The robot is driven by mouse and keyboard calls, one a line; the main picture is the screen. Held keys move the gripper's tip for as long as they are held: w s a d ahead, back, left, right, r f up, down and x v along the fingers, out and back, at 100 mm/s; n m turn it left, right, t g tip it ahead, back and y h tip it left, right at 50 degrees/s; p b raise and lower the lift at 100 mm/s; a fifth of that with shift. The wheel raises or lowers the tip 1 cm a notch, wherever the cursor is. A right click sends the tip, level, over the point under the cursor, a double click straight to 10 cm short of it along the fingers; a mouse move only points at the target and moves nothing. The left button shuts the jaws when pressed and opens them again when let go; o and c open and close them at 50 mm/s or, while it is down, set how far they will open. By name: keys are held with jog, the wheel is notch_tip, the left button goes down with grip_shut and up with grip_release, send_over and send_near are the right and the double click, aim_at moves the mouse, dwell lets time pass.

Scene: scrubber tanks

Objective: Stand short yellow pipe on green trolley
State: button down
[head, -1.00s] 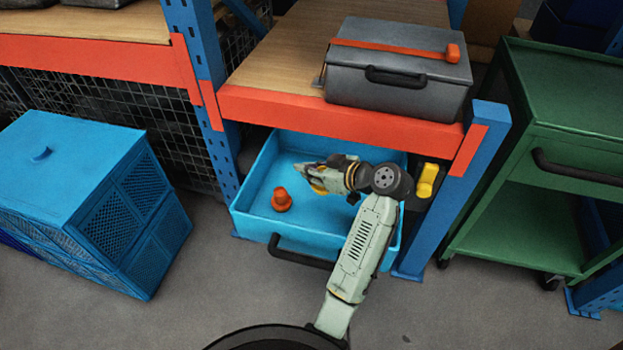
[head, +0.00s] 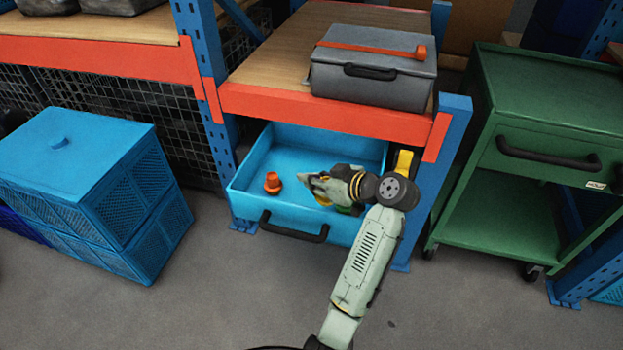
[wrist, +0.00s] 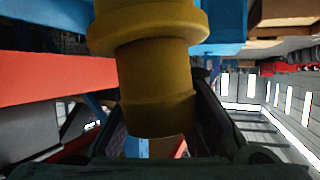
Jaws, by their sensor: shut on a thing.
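My gripper (head: 318,187) is shut on a short yellow pipe. The pipe (wrist: 158,75) fills the upper middle of the wrist view, with a wide collar and dark fingers on both sides. In the head view, my gripper hides most of it. The gripper appears over the open blue drawer; its exact height is unclear. The green trolley (head: 520,118) stands at the right, with a flat top, a black handle on its front and a lower shelf. My gripper is well to the left of it.
An orange fitting (head: 272,183) sits in the blue drawer (head: 252,208). A blue rack post (head: 440,180) stands between drawer and trolley. A yellow thing (head: 404,160) is partly hidden behind my arm. A grey toolbox (head: 370,85) rests on the shelf. Blue crates (head: 80,180) stand left.

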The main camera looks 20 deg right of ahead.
jog(key=a+f+m+t+h, duration=0.1)
jog(key=a+f+m+h, duration=0.2)
jog(key=a+f, duration=1.2)
jog(key=a, duration=0.3)
jog(key=shift+s, duration=0.3)
